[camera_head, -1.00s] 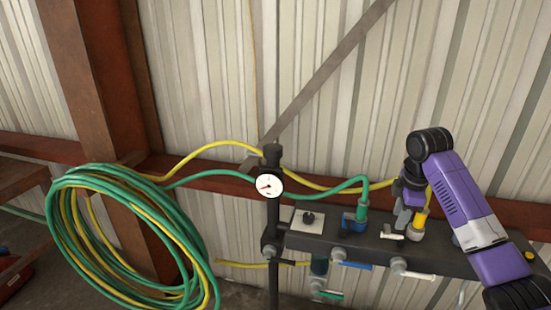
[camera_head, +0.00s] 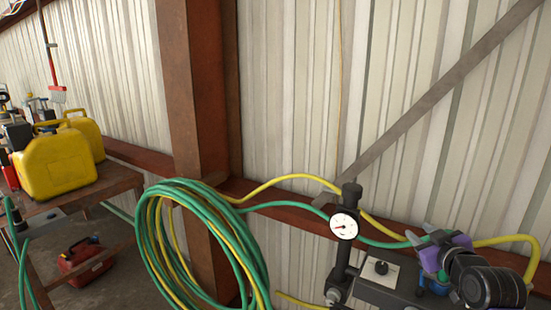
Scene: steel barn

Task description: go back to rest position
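My gripper (camera_head: 436,252) shows at the lower right, purple with a dark wrist joint in front of it. It is in front of or beside the dark valve manifold (camera_head: 372,292), near the end where the green hose (camera_head: 385,243) runs in. My wrist and the joint hide most of the fingers, so I cannot tell whether they are open or touch anything. A yellow hose (camera_head: 510,239) curves past on the right.
A round gauge (camera_head: 344,226) stands on a dark post left of the manifold. A coil of green and yellow hose (camera_head: 150,240) hangs by the rusty column (camera_head: 190,90). Yellow jerrycans (camera_head: 57,166) stand on a table at left, with a red can (camera_head: 82,260) below.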

